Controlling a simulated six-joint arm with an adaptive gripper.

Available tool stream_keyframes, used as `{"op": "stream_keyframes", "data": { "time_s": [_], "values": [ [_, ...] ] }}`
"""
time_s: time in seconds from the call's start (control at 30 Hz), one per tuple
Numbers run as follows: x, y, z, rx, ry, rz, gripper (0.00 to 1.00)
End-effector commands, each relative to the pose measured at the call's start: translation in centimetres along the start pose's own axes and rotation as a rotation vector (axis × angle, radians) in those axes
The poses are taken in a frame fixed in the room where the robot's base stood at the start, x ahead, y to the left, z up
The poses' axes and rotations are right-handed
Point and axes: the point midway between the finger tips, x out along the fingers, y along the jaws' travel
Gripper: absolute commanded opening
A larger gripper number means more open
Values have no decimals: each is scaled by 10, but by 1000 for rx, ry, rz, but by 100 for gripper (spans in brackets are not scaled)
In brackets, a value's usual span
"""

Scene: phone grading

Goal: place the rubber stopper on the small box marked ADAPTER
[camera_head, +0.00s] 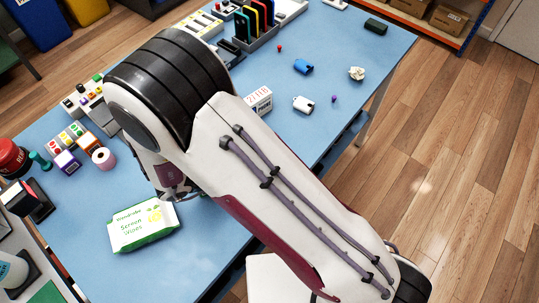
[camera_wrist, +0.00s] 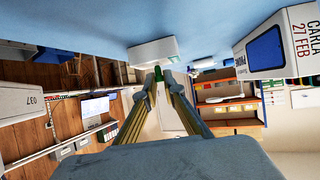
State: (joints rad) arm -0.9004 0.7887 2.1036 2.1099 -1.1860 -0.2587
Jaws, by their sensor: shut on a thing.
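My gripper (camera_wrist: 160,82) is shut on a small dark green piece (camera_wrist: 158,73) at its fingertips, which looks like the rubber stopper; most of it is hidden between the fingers. In the head view my gripper (camera_head: 180,192) is low over the blue table, just beyond the wipes packet, and what it holds is not clear there. Two small printed boxes stand at the left: a purple-and-white box (camera_head: 67,163) and an orange-and-white box (camera_head: 89,143). I cannot read ADAPTER on either one.
The wipes packet (camera_head: 142,224) lies near the gripper. A pink-and-white roll (camera_head: 103,158), a teal object (camera_head: 40,160) and a red jar (camera_head: 12,158) stand at the left. A white PHONE box (camera_head: 259,101) stands behind my arm. Bare table (camera_head: 215,240) lies right of the packet.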

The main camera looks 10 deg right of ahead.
Motion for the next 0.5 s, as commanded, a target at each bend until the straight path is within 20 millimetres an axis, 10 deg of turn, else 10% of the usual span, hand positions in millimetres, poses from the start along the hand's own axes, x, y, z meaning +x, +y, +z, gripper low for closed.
{"op": "stream_keyframes", "data": {
  "time_s": [0.17,0.5],
  "values": [
    [1,0,2,0,0,0,26],
    [1,0,2,0,0,0,26]
  ]
}}
